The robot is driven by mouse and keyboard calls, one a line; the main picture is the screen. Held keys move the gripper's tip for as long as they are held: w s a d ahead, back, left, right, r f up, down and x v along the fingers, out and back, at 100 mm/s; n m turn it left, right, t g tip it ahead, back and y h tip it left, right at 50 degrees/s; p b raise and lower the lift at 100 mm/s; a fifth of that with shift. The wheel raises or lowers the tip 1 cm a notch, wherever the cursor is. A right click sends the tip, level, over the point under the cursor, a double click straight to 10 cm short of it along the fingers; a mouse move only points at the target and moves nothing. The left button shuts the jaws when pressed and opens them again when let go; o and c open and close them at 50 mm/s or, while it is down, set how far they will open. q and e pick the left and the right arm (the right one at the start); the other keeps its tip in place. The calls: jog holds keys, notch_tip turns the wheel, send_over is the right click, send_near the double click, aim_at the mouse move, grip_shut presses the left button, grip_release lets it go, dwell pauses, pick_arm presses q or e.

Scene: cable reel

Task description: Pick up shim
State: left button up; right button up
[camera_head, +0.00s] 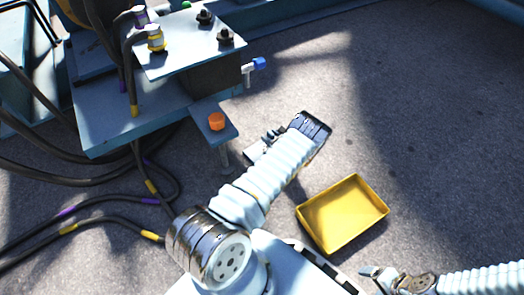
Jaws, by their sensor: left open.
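My left arm reaches up through the middle of the view, and its dark wrist end is near the small blue ledge. My left gripper (262,147) is beside that wrist, small and partly hidden by it. It is open, and I see nothing held in it. An orange round knob (216,121) sits on the small ledge (208,133), up and left of the gripper. I cannot make out a shim for certain.
A yellow tray (313,216) lies on the grey floor, right of my left arm, and looks empty. A blue machine (105,123) with a pale bolted plate (185,48) stands upper left. Dark cables (70,181) with coloured bands run left. Floor at the upper right is clear.

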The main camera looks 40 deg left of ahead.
pick_arm(q)
jog(key=shift+a+f, duration=0.1)
jog(key=shift+a, duration=0.15)
grip_shut()
dwell(1.2)
